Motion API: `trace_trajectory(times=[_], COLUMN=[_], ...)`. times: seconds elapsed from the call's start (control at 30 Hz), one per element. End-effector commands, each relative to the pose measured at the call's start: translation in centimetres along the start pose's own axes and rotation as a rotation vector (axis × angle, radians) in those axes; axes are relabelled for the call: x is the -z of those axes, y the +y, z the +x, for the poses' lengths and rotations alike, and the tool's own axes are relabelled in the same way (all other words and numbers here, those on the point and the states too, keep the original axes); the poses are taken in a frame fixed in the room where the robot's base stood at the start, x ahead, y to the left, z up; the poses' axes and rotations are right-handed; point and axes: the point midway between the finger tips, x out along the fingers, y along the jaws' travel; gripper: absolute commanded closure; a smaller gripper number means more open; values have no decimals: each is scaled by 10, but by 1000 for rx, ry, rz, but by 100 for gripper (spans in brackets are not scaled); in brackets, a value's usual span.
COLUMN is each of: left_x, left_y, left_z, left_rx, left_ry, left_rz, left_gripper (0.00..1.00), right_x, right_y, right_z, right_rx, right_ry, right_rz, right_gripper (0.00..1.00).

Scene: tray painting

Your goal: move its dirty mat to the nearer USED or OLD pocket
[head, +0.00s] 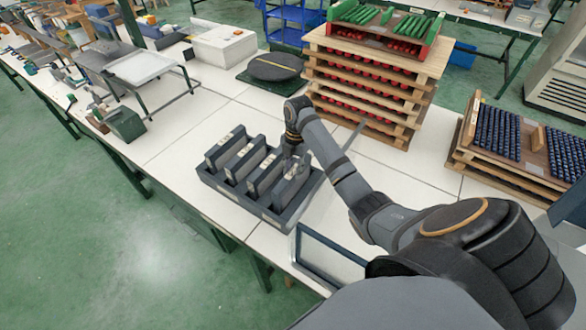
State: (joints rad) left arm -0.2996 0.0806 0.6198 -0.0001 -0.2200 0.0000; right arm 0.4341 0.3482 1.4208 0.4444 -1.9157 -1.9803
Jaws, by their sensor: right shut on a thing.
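A dark grey rack (236,207) stands near the front edge of the white table, with several upright grey slabs in its pockets. Small pale labels show on them, too small to read. My right gripper (292,160) reaches down over the rack's right end. It is shut on the top of the rightmost grey slab, which looks like the mat (290,188). The mat is upright at the rightmost pocket; its lower part is hidden by the rack wall, so I cannot tell how deep it sits. My left gripper is not in view.
A blue-grey framed tray (328,258) lies right of the rack, partly hidden by my arm. A round dark turntable (274,67) is behind. Stacked wooden trays (372,85) with red items stand at the back right. The table left of the rack is clear.

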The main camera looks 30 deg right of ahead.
Motion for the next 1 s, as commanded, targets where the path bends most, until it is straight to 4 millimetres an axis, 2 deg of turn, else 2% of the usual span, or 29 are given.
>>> trace_trajectory(times=[0.73, 0.77, 0.93, 1.0], left_x=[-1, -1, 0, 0], left_y=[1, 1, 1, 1], left_z=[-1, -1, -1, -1], left_rx=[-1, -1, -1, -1], left_ry=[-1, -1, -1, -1], left_rz=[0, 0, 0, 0], left_gripper=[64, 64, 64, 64], right_x=[-1, -1, -1, -1], right_y=[0, 0, 0, 0], right_z=[10, 10, 10, 10], right_rx=[-1, -1, -1, -1], right_ry=[0, 0, 0, 0], right_rz=[-1, -1, 0, 0], right_gripper=[95, 68, 46, 46])
